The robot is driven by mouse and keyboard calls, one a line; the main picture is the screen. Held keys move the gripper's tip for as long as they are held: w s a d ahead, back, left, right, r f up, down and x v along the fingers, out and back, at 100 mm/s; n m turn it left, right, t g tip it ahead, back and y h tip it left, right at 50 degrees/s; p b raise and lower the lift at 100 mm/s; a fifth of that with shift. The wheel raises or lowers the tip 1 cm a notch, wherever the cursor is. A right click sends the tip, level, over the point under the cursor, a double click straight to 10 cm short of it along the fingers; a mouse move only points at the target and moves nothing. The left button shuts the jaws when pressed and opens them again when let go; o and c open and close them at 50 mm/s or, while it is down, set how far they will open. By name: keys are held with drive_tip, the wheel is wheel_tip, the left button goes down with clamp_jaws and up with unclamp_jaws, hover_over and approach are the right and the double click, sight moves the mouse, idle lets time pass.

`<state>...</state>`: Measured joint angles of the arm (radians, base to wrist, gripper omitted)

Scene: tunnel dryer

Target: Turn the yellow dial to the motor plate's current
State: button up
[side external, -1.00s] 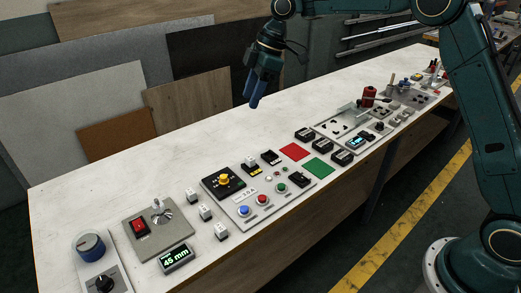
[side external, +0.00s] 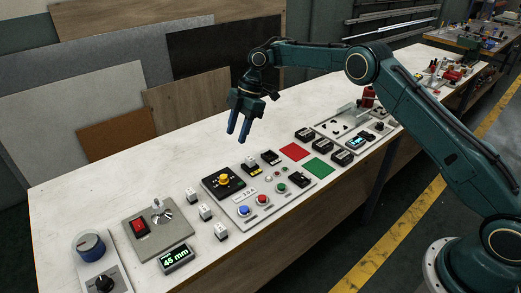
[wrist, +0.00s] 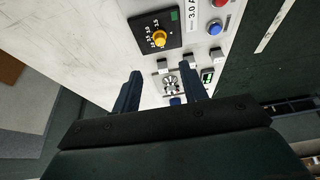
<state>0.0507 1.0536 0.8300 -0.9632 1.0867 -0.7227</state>
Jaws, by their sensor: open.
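The yellow dial (side external: 224,179) sits on a black square plate with a printed scale, on the bench. My gripper (side external: 238,137) is open and empty, fingers pointing down, above the bench behind the dial. In the wrist view its two blue fingers (wrist: 158,84) are apart, short of the dial.
Blue and red push buttons (side external: 262,199) stand on a grey panel in front of the dial. Several small white switch blocks (side external: 205,211) are to its left. The bench's back left is clear.

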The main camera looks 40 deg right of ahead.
sight(224, 176)
drive_tip(key=shift+a+f, duration=0.1)
drive_tip(key=shift+x, duration=6.75)
drive_tip(key=shift+c, duration=0.4)
clamp_jaws()
